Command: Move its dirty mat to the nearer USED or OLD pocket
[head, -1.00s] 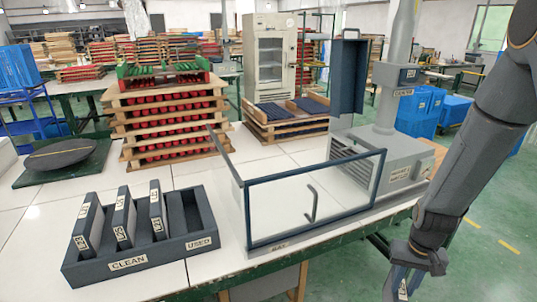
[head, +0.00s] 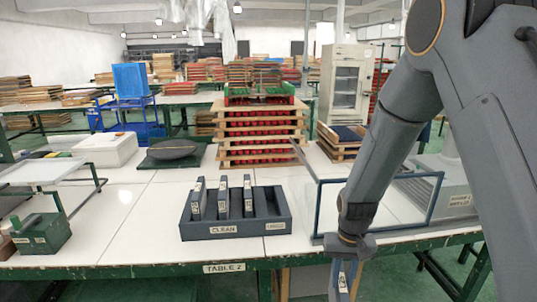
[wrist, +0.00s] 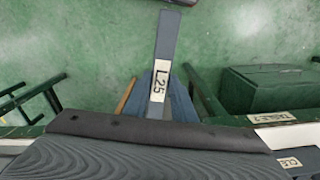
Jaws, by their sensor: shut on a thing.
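My gripper (head: 345,262) is at the lower right of the head view, in front of the table edge. It is shut on a thin dark grey-blue mat (head: 341,287), which hangs below it and shows a pale label. In the wrist view the mat (wrist: 165,38) is seen edge-on and its label reads L25. A dark rack (head: 200,233) stands on the table, to the left of my gripper, marked CLEAN on the left and USED on the right. Several upright labelled mats (head: 222,198) fill its left slots. The right pocket, by the USED label (head: 275,226), looks empty. No OLD label is readable.
A framed glass booth (head: 436,195) stands right of the rack, partly behind my arm. A green box (head: 42,233) is at far left.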

